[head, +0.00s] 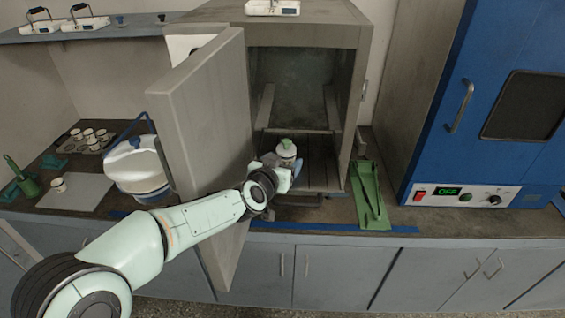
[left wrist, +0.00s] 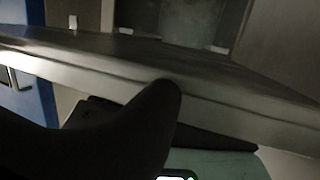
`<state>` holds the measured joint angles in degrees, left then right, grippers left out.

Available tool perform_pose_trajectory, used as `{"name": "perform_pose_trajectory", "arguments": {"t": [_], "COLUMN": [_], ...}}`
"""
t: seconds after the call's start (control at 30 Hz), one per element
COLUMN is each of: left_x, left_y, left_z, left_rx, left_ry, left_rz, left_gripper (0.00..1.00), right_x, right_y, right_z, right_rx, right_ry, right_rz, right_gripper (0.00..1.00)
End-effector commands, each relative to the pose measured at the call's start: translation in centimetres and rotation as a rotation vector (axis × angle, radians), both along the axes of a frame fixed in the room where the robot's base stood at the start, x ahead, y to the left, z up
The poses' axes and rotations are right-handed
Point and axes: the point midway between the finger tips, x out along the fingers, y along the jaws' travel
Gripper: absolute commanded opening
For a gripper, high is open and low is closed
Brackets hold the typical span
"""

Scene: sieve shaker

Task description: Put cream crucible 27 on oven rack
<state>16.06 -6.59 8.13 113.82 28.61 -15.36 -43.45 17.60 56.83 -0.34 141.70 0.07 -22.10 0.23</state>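My left arm reaches into the opening of a grey oven (head: 366,50), and my left gripper (head: 290,165) is at its front, low over the dark slatted oven rack (head: 325,178). In the left wrist view one dark finger (left wrist: 150,125) shows in front of a grey slab edge. No number is readable on any crucible. A cream crucible (head: 59,184) stands on a grey mat at the left. My right gripper is not in view.
The oven door (head: 205,110) stands open beside my left arm. A tray (head: 76,145) holds several cream cups. A white-and-blue rounded vessel (head: 135,165) stands left of the door. A green tool (head: 370,195) lies right of the oven. A blue cabinet (head: 500,60) stands further right.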

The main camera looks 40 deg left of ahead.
Motion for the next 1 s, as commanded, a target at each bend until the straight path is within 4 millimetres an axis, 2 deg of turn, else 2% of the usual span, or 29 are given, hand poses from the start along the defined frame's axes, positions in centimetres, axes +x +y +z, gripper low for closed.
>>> {"name": "perform_pose_trajectory", "arguments": {"t": [0.27, 0.37, 0.7, 0.83, 1.0], "left_x": [-0.2, -1.5, -8.0, -9.8, -11.0], "left_y": [0.0, -0.3, -1.9, -2.3, -2.7], "left_z": [0.6, 1.0, 3.0, 3.5, 3.8], "left_rx": [0.000, 0.002, 0.001, 0.002, 0.000], "left_ry": [-0.002, -0.003, -0.003, -0.002, 0.000], "left_rz": [0.000, 0.001, 0.002, 0.003, 0.000], "left_gripper": [0.70, 0.70, 0.70, 0.70, 0.70], "right_x": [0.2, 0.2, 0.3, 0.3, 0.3], "right_y": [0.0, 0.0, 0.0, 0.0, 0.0], "right_z": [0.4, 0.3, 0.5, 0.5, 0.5], "right_rx": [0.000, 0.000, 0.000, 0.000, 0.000], "right_ry": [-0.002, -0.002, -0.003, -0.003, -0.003], "right_rz": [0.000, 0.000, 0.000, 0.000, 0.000], "right_gripper": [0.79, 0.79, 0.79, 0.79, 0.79]}}
